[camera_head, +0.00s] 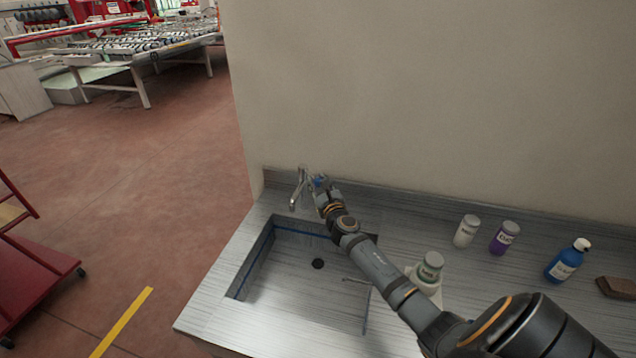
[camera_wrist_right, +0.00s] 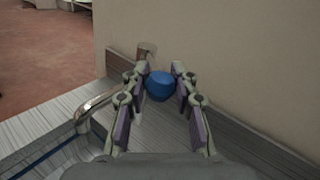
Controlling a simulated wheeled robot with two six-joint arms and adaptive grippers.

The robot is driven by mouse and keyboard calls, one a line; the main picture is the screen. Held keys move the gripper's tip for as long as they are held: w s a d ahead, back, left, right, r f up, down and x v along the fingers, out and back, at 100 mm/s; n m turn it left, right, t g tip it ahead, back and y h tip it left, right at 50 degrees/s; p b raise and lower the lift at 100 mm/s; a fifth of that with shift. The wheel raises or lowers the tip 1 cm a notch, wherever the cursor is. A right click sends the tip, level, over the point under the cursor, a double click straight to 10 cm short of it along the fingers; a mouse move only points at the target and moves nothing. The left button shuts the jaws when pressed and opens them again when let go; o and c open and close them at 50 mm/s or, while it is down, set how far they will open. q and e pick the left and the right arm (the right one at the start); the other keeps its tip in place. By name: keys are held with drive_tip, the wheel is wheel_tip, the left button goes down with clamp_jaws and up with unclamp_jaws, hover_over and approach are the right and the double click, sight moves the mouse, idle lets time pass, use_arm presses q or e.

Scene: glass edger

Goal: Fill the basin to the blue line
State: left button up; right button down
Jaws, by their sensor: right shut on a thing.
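The basin (camera_head: 285,290) is sunk in a grey streaked counter. A blue line (camera_head: 300,232) runs along its inner walls near the top. The dark drain (camera_head: 317,264) shows on the basin floor, and I see no water or stream. A metal faucet (camera_head: 299,188) stands at the basin's back edge; its spout also shows in the right wrist view (camera_wrist_right: 98,105). My right gripper (camera_wrist_right: 160,75) is shut on the round blue knob (camera_wrist_right: 160,87) beside the faucet. In the head view the gripper (camera_head: 323,188) partly hides the knob. My left gripper is not in view.
On the counter to the right are a white bottle (camera_head: 466,231), a purple one (camera_head: 503,238), a blue one (camera_head: 567,260), a green-labelled one (camera_head: 430,267) and a brown block (camera_head: 616,288). A wall (camera_head: 430,110) rises behind. A red cart (camera_head: 30,270) stands left.

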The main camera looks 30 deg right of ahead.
drive_tip(key=shift+a+f, duration=0.1)
drive_tip(key=shift+w+a+f+m+g+h+b, duration=0.1)
drive_tip(key=shift+w+a+m+g+h+b, duration=0.5)
drive_tip(key=shift+a+m+g+h+b, duration=0.8)
drive_tip(key=shift+w+a+r+m+g+h+b, duration=0.1)
drive_tip(key=shift+w+a+m+g+h+b, duration=0.65)
drive_tip(key=shift+m+g+h+b, duration=1.15)
drive_tip(key=shift+w+a+f+m+g+h+b, duration=0.1)
drive_tip(key=shift+w+a+m+g+h+b, duration=0.3)
drive_tip(key=shift+a+m+g+h+b, duration=1.2)
drive_tip(key=shift+d+n+t+h, duration=0.25)
drive_tip(key=shift+n+t+h, duration=0.2)
drive_tip(key=shift+t, duration=0.25)
drive_tip(key=c, duration=1)
unclamp_jaws()
drive_tip(key=shift+r, duration=0.2)
wheel_tip(320, 180, up, 10)
drive_tip(key=shift+f, duration=0.1)
